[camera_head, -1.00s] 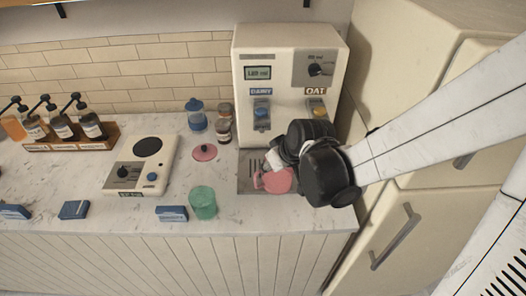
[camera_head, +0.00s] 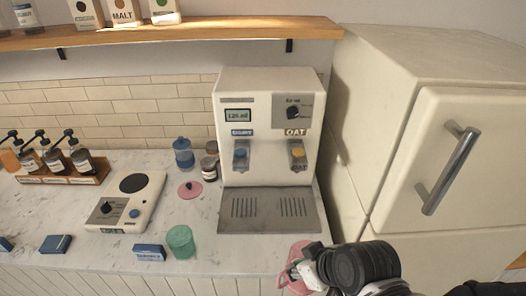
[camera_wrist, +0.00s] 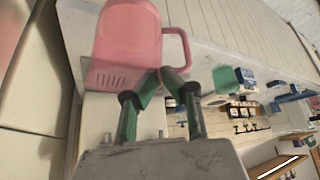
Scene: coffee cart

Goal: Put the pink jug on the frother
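The pink jug (camera_head: 297,268) is at the lower middle of the head view, in front of the counter's edge and off the dispenser's tray. In the wrist view the jug (camera_wrist: 127,45) is large, with its handle to the right. My gripper (camera_wrist: 162,76) has its green fingers closed together at the handle, and the jug moves with it. In the head view my gripper (camera_head: 308,272) is partly hidden by its black wrist. The frother (camera_head: 110,213), a white unit with a black round plate and a knob, stands on the counter at left; its plate is empty.
The dispenser (camera_head: 262,100) with its bare drip tray (camera_head: 268,212) stands at the back. A green cup (camera_head: 181,242), blue box (camera_head: 149,252), pink lid (camera_head: 190,190) and jars (camera_head: 209,165) are between it and the frother. A bottle rack (camera_head: 75,178) is at left. A fridge (camera_head: 430,150) stands right.

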